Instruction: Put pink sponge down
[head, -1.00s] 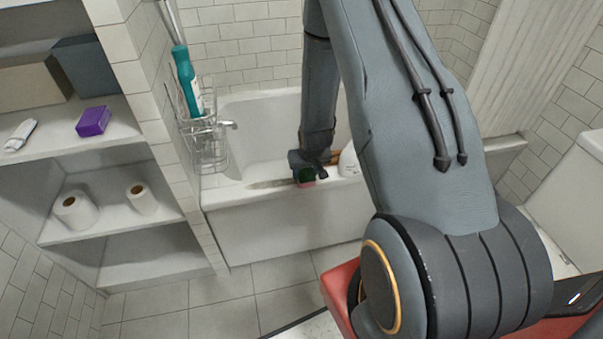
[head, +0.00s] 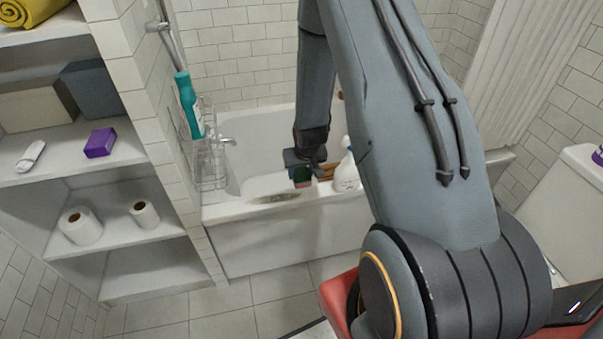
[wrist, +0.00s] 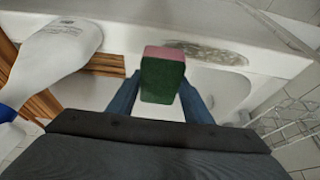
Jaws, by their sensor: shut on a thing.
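The pink sponge (head: 302,178), pink with a dark green side, is held at the tub's front rim in the head view. In the wrist view the sponge (wrist: 162,75) sits between the two fingers, green face toward the camera and a pink strip along its far edge. My gripper (head: 303,168) is shut on it; in the wrist view the gripper (wrist: 160,100) has a finger on each side. A dark grey smudge (wrist: 212,52) lies on the tub rim beside the sponge. I cannot tell whether the sponge touches the rim.
A white spray bottle (head: 346,175) stands on the rim right of the gripper, near a wooden board (wrist: 105,66). A wire rack (head: 207,150) with a teal bottle (head: 188,103) hangs at the left. Shelves (head: 120,250) hold paper rolls and a purple box (head: 100,143).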

